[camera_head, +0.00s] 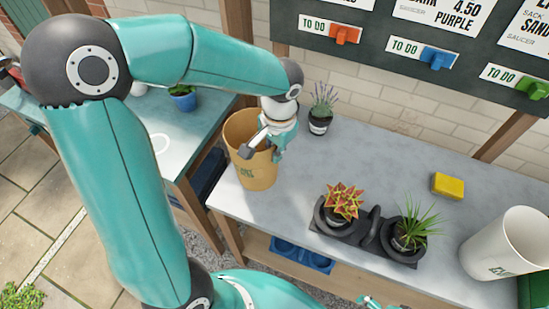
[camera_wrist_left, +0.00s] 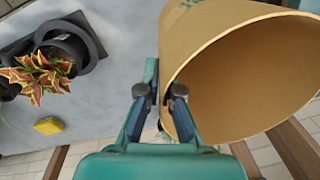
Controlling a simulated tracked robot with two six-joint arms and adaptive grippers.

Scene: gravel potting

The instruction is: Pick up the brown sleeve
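The brown sleeve (camera_head: 258,172) is a tan, open-topped, tapered cylinder at the left end of the grey bench. It stands about upright; I cannot tell whether its base touches the bench. In the left wrist view the sleeve (camera_wrist_left: 205,42) fills the upper right, its mouth facing the camera. My left gripper (camera_head: 263,150) is at its rim, one finger inside and one outside. In the wrist view the gripper's (camera_wrist_left: 160,85) pads close on the wall from both sides. Small teal parts at the bottom edge of the head view look like my right gripper (camera_head: 376,302), mostly cut off.
A lavender pot (camera_head: 319,122) stands just behind the sleeve. A black tray (camera_head: 347,237) holds two potted plants. A yellow block (camera_head: 448,186) and a large white container (camera_head: 505,243) stand to the right. A sign board hangs behind. The bench between sleeve and tray is clear.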

